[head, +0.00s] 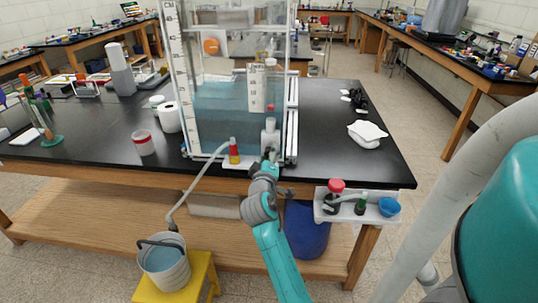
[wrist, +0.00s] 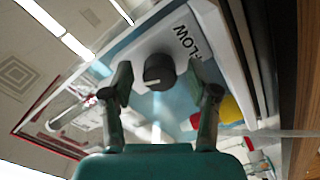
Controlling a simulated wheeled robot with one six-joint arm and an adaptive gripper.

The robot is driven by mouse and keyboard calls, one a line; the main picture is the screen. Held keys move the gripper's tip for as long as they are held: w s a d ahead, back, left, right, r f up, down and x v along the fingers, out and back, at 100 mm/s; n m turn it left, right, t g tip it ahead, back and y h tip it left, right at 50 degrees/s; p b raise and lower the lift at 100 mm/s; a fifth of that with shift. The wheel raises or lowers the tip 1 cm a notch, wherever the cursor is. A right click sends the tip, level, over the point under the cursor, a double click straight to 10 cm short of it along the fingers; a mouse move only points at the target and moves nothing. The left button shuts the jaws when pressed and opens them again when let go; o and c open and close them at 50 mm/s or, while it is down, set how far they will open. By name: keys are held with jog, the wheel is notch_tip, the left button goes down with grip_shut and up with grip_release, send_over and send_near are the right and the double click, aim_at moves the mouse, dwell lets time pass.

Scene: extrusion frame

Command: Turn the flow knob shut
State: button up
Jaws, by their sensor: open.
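The flow knob (wrist: 158,72) is a dark round knob with a pale line on its face, in the middle of the wrist view. It is on a white panel marked FLOW (wrist: 205,38). My gripper (wrist: 160,78) is open, with one finger to the left and one to the right of the knob. I cannot tell whether either finger touches it. In the head view my gripper (head: 270,153) is at the front of the water tank (head: 215,115), near its lower right corner. I cannot make out the knob there.
A red and yellow fitting (head: 234,152) with a hose stands left of my gripper. The hose runs down to a bucket (head: 165,262) on a yellow stool (head: 200,280). A white side shelf (head: 350,216) holds small items at right. The black bench top (head: 335,125) right of the tank is partly clear.

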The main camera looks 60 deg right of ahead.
jog(key=shift+w+d, duration=0.1)
jog(key=shift+d, duration=0.2)
grip_shut()
jog(key=shift+m, duration=0.3)
jog(key=m, duration=0.9)
jog(key=shift+m, duration=2.1)
